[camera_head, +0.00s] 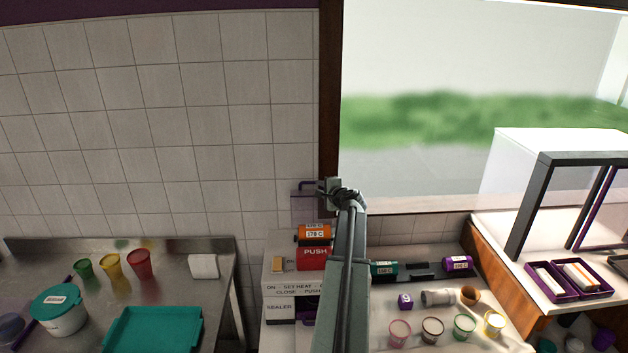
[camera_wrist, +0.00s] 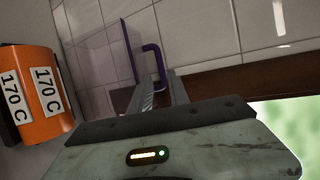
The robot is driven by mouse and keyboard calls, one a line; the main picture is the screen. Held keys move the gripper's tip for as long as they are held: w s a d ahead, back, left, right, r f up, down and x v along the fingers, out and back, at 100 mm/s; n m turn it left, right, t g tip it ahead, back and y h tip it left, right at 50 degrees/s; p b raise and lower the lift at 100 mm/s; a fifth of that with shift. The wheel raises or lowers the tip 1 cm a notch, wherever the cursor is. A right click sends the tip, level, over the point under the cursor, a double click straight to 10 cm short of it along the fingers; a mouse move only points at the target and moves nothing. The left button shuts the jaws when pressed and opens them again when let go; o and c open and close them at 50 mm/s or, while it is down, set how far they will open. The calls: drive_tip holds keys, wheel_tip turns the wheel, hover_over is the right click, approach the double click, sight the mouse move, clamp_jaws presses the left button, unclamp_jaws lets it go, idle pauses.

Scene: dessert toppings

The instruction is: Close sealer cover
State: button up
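The sealer (camera_head: 287,275) is a white box on the counter with a red PUSH block (camera_head: 315,258). Its cover (camera_head: 303,206) is a translucent purple panel standing raised against the tiled wall. The cover's purple handle (camera_head: 307,183) projects from its upper part, and it also shows in the wrist view (camera_wrist: 158,57). My gripper (camera_head: 328,186) is at the handle's right side. In the wrist view, the fingers of my gripper (camera_wrist: 163,90) stand apart, with the handle at or between their tips; contact is not clear. My arm hides part of the sealer's right side.
An orange 170 C cylinder (camera_head: 315,234) lies on the sealer, close to my wrist in the wrist view (camera_wrist: 38,92). Teal (camera_head: 384,269) and purple (camera_head: 457,264) cylinders and several cups stand right of my arm. A steel table (camera_head: 225,262) is left; the window frame (camera_head: 329,100) is just behind.

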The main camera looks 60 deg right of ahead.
sight(312, 183)
drive_tip(key=b+x, duration=0.1)
drive_tip(key=x, duration=0.2)
drive_tip(key=b+x, duration=0.1)
drive_tip(key=x, duration=0.3)
drive_tip(key=shift+w+d, duration=0.1)
drive_tip(key=shift+d, duration=0.35)
clamp_jaws()
drive_tip(key=shift+d+r, duration=0.1)
idle(0.9)
